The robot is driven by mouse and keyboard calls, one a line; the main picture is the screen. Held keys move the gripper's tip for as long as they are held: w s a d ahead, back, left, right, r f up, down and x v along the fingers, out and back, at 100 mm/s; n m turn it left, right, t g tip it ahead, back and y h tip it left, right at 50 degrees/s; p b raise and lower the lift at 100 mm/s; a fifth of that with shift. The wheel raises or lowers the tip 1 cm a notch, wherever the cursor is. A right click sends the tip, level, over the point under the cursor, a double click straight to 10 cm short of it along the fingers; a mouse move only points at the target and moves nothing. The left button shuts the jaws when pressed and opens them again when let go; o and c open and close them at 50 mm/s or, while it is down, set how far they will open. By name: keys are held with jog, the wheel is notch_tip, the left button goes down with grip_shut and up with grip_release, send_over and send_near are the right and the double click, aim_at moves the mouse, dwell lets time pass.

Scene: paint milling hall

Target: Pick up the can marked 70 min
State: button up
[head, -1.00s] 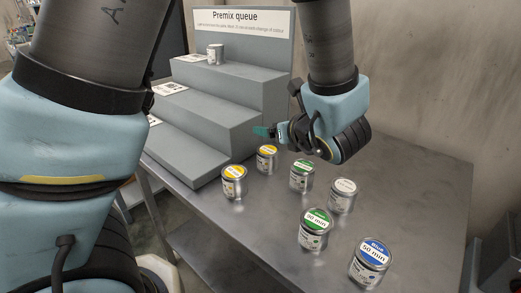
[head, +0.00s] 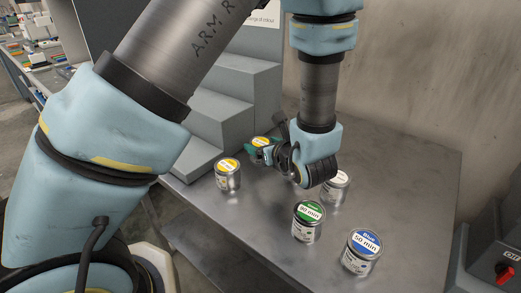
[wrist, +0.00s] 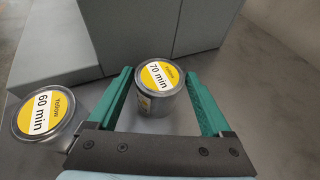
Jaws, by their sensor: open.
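The can marked 70 min (wrist: 157,78) has a yellow label on its lid. In the wrist view it stands between the two green fingers of my gripper (wrist: 160,92), which are open around it, with small gaps visible on both sides. In the head view only the top of this can (head: 262,142) shows behind my gripper (head: 254,152), which is low over the table. The yellow can marked 60 min (wrist: 42,114) stands outside the left finger; it also shows in the head view (head: 228,175).
A green can marked 30 min (head: 308,222), a blue can marked 50 min (head: 361,252) and a white-lidded can (head: 336,187) stand on the grey table (head: 410,190). The grey stepped stand (head: 222,112) rises close behind the 70 min can.

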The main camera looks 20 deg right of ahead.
aim_at(256, 142)
jog(key=p+x, duration=0.1)
jog(key=x, duration=0.4)
jog(key=shift+s, duration=0.1)
jog(key=c, duration=1.2)
